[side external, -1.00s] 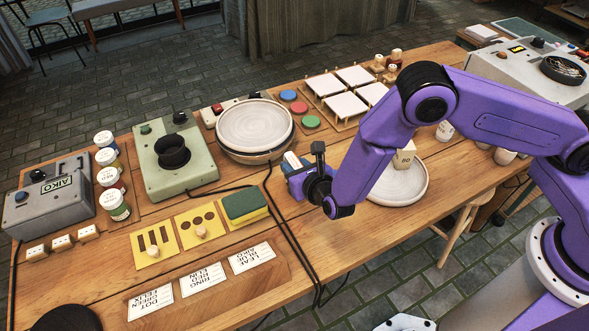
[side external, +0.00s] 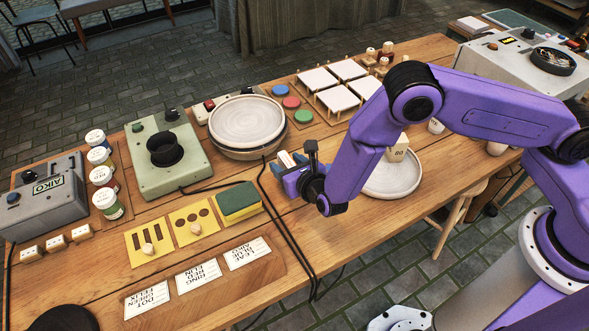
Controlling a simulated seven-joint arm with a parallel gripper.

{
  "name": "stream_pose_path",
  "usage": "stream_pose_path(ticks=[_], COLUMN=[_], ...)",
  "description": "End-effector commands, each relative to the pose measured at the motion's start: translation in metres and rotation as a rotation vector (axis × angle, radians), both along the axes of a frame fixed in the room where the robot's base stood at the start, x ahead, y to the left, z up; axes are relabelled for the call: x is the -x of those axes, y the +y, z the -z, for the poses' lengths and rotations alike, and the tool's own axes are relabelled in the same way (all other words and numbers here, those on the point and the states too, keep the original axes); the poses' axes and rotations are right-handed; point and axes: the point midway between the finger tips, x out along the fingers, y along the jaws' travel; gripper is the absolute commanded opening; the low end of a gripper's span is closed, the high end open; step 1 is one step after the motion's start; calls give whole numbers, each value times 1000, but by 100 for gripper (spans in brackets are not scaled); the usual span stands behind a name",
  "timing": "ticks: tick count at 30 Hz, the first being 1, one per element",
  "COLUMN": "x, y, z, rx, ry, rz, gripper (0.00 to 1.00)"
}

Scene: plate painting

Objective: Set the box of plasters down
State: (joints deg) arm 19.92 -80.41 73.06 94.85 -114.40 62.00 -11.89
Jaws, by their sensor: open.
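My gripper (side external: 291,165) is low over the table, between the round turntable and the white plate, with its jaws open. Small pale and reddish pieces show at its jaws. I cannot tell whether these are the fingertips or part of the box of plasters. No box of plasters can be clearly made out; the gripper and wrist hide the table beneath them. A cream block (side external: 398,150) with dark marks shows above the white plate (side external: 392,184), partly behind my arm.
A turntable (side external: 247,120) stands behind my gripper. A green-yellow sponge (side external: 238,203) lies to its left, with black cables (side external: 284,222) between. Name cards (side external: 199,276) lie at the front. Several jars (side external: 102,176) stand at left. Bare wood lies in front of the gripper.

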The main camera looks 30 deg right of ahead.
Motion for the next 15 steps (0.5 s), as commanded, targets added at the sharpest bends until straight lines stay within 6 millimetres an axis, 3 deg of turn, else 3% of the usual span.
stream_pose_path(ticks=[5,15], x=[19,81], y=[2,2], z=[-8,-34], rx=[0,1], ry=[1,0], rz=[-4,-6], gripper=[57,57])
